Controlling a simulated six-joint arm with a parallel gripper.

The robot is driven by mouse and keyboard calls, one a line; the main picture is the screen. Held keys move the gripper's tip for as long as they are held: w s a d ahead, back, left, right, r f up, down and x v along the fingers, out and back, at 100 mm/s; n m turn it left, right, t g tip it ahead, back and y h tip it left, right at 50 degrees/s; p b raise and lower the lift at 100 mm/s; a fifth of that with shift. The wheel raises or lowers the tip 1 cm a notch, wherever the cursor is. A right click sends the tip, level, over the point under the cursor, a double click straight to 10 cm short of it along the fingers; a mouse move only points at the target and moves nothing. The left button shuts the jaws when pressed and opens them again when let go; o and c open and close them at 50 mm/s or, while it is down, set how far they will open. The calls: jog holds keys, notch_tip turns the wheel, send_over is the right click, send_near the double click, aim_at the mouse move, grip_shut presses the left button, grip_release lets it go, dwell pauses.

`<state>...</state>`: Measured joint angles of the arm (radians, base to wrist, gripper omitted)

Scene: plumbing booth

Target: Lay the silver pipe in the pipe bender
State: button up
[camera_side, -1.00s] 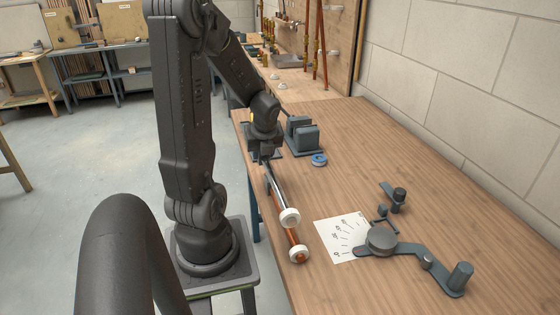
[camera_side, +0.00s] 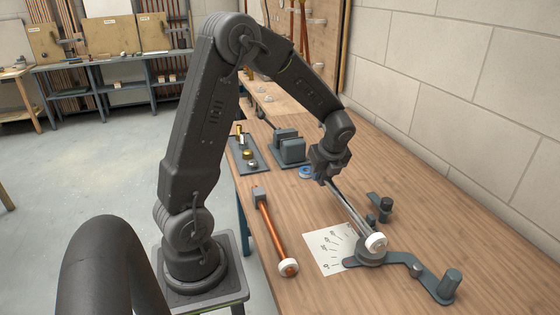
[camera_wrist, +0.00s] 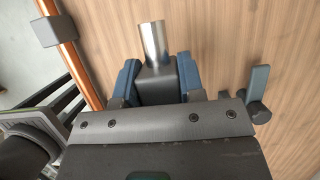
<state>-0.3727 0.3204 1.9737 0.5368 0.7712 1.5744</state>
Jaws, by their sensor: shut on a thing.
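My gripper (camera_side: 327,179) is shut on the silver pipe (camera_side: 352,212) near its far end. The pipe slants toward the camera, and its white end cap (camera_side: 376,243) overlaps the round former of the pipe bender (camera_side: 405,261). I cannot tell whether pipe and bender touch. The cap hides part of the former. In the wrist view, a short length of the silver pipe (camera_wrist: 153,42) sticks out beyond a dark block between my blue-sided fingers (camera_wrist: 156,80).
A copper pipe (camera_side: 272,230) with a white cap lies to the left. A marked paper sheet (camera_side: 325,249) lies beside the bender. The right tabletop is clear.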

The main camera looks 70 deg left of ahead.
send_near(373, 227)
jog(key=s+a, duration=0.2)
jog(key=shift+w+f, duration=0.15)
jog(key=shift+f, duration=3.15)
jog(key=shift+f, duration=0.15)
jog(key=o, duration=1.1)
jog(key=shift+f, duration=0.1)
jog(key=shift+s, duration=0.2)
jog(key=shift+c, duration=0.3)
jog(key=o, duration=0.5)
jog(key=shift+c, duration=0.2)
jog(key=shift+o, duration=1)
jog(key=shift+w, duration=0.1)
jog(key=shift+w, duration=0.1)
